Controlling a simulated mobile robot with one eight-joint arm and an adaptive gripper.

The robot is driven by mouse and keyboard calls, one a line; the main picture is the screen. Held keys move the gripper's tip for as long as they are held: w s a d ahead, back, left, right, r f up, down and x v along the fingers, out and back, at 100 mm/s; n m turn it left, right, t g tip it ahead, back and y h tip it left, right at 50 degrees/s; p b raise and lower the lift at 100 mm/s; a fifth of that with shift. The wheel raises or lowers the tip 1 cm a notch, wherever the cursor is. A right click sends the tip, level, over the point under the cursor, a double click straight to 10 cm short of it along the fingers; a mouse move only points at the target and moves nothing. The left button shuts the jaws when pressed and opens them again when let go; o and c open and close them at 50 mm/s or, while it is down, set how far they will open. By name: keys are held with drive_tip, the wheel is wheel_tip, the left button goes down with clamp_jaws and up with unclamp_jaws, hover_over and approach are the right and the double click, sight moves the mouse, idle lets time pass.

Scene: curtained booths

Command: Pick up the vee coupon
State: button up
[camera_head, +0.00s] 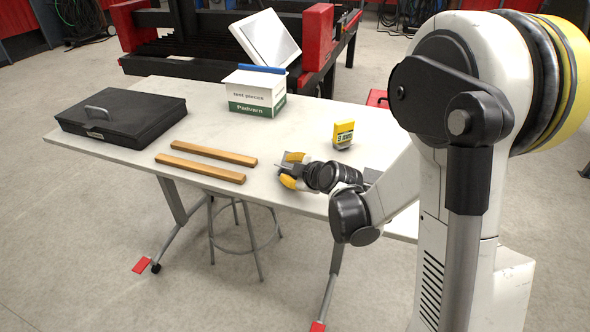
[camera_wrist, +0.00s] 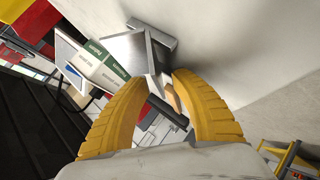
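The vee coupon, as far as I can tell, is a grey metal piece of angled plates (camera_wrist: 141,47), just beyond and between my fingertips in the wrist view. In the head view it is a small grey shape (camera_head: 284,168) near the table's front edge, partly hidden by my fingers. My gripper (camera_wrist: 164,77) has two yellow ribbed fingers with their tips close together, one on each side of a thin plate of the coupon. It also shows in the head view (camera_head: 291,170), low at the tabletop. I cannot tell whether both fingertips press on the plate.
Two wooden bars (camera_head: 206,160) lie left of my gripper on the white table (camera_head: 215,100). A black case (camera_head: 122,115) is at the far left. A white-and-green box (camera_head: 256,93) stands at the back. A yellow block-like item (camera_head: 343,134) stands behind my wrist, to the right.

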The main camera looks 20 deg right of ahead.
clamp_jaws()
drive_tip(key=shift+r, duration=0.1)
